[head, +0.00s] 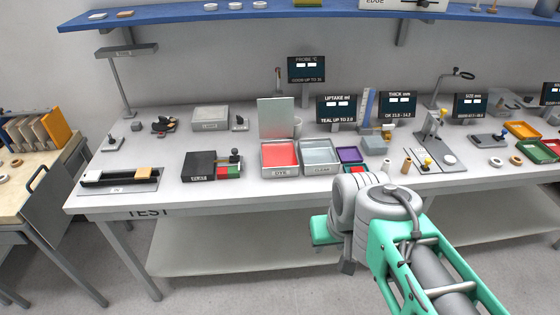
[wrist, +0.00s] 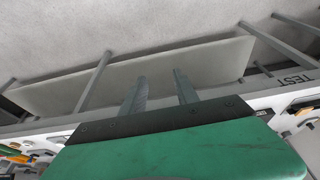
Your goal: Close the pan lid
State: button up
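The dye pan (head: 281,171) is an open tray of red liquid on the table, left of the clear pan (head: 321,168). A pale grey-green flat panel (head: 276,117), which looks like the pan lid, stands upright at the dye pan's back edge, so that pan is open. My gripper shows in the wrist view (wrist: 160,76), its two dark fingers apart with nothing between them. In the head view its green body hangs in front of the table's front edge, right of and below the pans. Its fingertips are not clear there. The wrist view shows no pan.
A black box (head: 199,165) with coloured blocks stands left of the dye pan. A purple tray (head: 349,155) and small parts lie to the right. Display screens (head: 337,108) and a blue shelf (head: 250,11) are behind. A lower shelf (head: 240,244) runs below the tabletop.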

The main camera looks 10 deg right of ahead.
aim_at(275, 117)
jog(key=u, duration=0.6)
jog(key=i, duration=0.75)
